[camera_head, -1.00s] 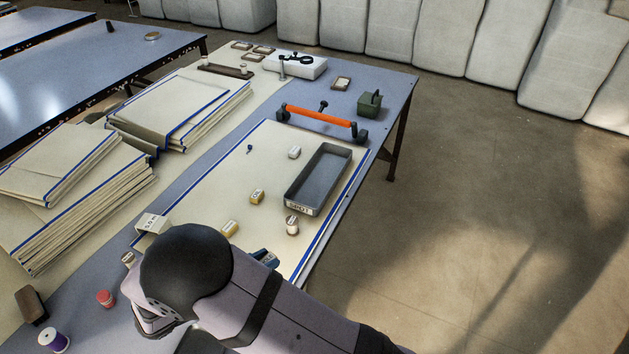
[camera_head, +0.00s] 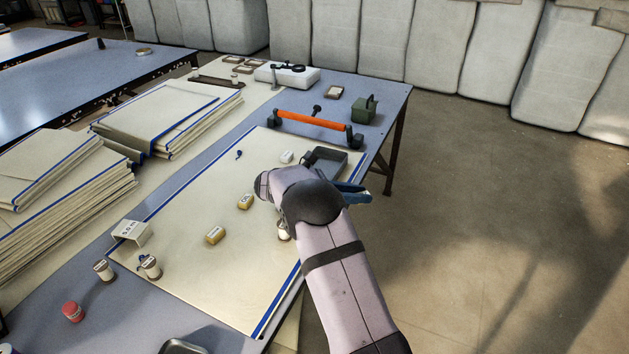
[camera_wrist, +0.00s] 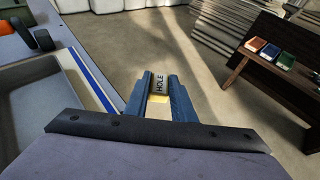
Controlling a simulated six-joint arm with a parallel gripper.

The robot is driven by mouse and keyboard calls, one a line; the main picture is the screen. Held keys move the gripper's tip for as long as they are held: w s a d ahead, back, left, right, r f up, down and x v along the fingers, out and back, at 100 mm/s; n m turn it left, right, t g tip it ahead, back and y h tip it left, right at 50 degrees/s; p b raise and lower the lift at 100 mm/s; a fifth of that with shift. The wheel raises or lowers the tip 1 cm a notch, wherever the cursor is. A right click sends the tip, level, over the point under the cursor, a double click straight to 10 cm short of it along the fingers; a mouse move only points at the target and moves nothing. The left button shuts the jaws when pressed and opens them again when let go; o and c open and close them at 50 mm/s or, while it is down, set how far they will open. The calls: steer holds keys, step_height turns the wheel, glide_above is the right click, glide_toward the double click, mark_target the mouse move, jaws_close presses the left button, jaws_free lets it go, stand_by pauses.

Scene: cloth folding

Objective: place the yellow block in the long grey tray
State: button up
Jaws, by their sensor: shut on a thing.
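My gripper (camera_head: 354,193) is shut on a small yellow block with a white label reading HOLE (camera_wrist: 158,98). In the wrist view the block sits between my two blue fingers. In the head view the block itself cannot be made out. The long grey tray (camera_head: 326,158) lies on the cream mat, and my arm hides its near part. The tray is also at the left of the wrist view (camera_wrist: 24,98). My fingers are right of the tray, and floor shows behind them in the wrist view.
Two other yellowish blocks (camera_head: 245,201) (camera_head: 215,236) lie on the mat (camera_head: 200,285), with a white block (camera_head: 286,157) beyond. An orange-handled bar (camera_head: 312,123) and a green box (camera_head: 364,109) stand behind the tray. The table's right edge is close to the tray.

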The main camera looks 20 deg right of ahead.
steer(key=w+a+r+n+t+y, duration=0.2)
steer(key=w+a+r+n+t, duration=0.1)
steer(key=w, duration=0.5)
steer(key=w+a+r+n+t+y, duration=0.2)
steer(key=w+a+r+n+t, duration=0.1)
steer(key=w+r+n+t, duration=0.1)
steer(key=w+n+t, duration=0.1)
steer(key=w+t, duration=0.1)
steer(key=w, duration=0.1)
steer(key=shift+w+n, duration=0.35)
steer(key=shift+n, duration=0.05)
steer(key=shift+f, duration=0.15)
steer(key=shift+f+b, duration=0.35)
steer(key=shift+f, duration=4.55)
steer(key=shift+f, duration=0.1)
steer(key=o, duration=1)
